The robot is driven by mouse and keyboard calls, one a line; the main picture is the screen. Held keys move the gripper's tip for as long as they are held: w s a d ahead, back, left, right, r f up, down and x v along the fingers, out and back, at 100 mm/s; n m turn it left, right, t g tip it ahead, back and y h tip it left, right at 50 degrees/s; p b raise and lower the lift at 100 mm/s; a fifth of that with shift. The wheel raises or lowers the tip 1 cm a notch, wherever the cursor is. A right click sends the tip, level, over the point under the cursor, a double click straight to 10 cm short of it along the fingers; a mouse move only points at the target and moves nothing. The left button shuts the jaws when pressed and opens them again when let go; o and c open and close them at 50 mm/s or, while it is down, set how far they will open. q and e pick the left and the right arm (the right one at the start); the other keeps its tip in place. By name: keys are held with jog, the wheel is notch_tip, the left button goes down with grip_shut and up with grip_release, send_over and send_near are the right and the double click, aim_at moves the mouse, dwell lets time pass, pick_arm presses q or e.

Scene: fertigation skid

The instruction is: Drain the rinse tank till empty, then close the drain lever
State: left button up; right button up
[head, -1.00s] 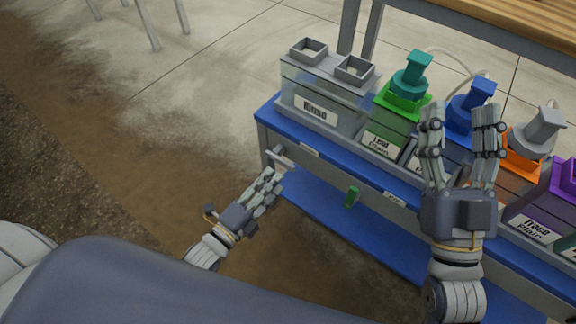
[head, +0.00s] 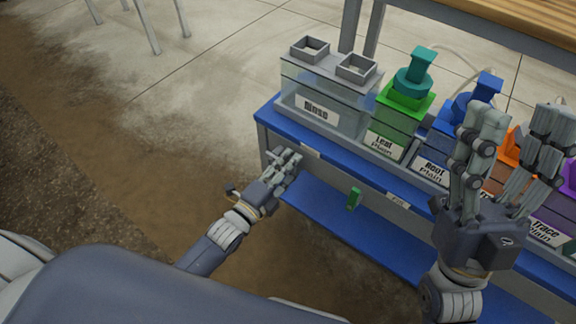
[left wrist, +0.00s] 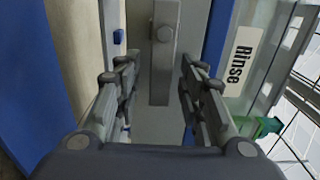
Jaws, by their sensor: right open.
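The rinse tank (head: 350,112), clear with a grey top and two square openings, stands at the left end of the blue skid. Its Rinse label also shows in the left wrist view (left wrist: 238,62). I cannot tell the liquid level for sure. The grey drain lever (left wrist: 162,75) lies between the fingers of my left gripper (left wrist: 160,80) in the left wrist view, with gaps on both sides. In the head view my left gripper (head: 286,163) is at the skid's front left corner, open, mostly hiding the lever. My right gripper (head: 515,130) is open and empty before the other tanks.
A green-topped Leaf tank (head: 402,105), a blue-topped Root tank (head: 438,150) and further coloured tanks stand right of the rinse tank. A small green part (head: 353,198) hangs under the blue front edge.

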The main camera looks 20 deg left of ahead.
pick_arm(q)
grip_shut()
